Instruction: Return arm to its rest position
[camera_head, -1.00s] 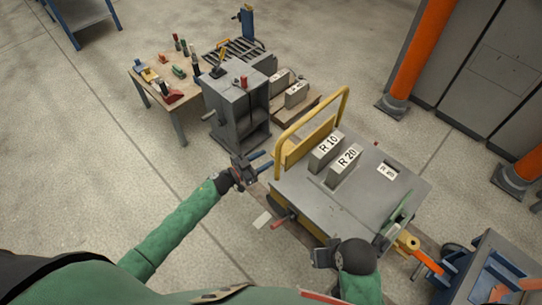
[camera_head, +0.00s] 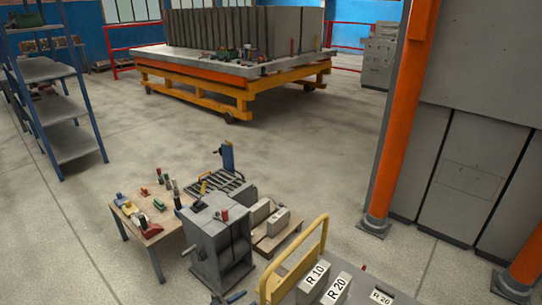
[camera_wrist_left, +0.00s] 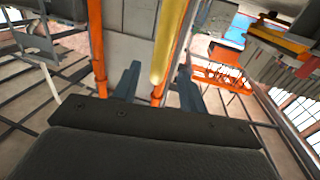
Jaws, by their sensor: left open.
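My left gripper (camera_head: 230,298) shows only in part at the bottom edge of the head view, left of the cart's yellow handle (camera_head: 292,262) and apart from it. In the left wrist view its two blue-grey fingers (camera_wrist_left: 158,78) are spread with nothing held between them. The yellow bar (camera_wrist_left: 170,42) appears between the fingertips in that picture, farther off. Most of my left arm is outside the head view. My right gripper is not in view.
Blocks marked R 10 (camera_head: 313,283) and R 20 (camera_head: 337,291) stand on the cart. A grey machine (camera_head: 217,245) and a small wooden table (camera_head: 150,233) with tools are close by. An orange column (camera_head: 401,120) stands right. Open floor lies beyond.

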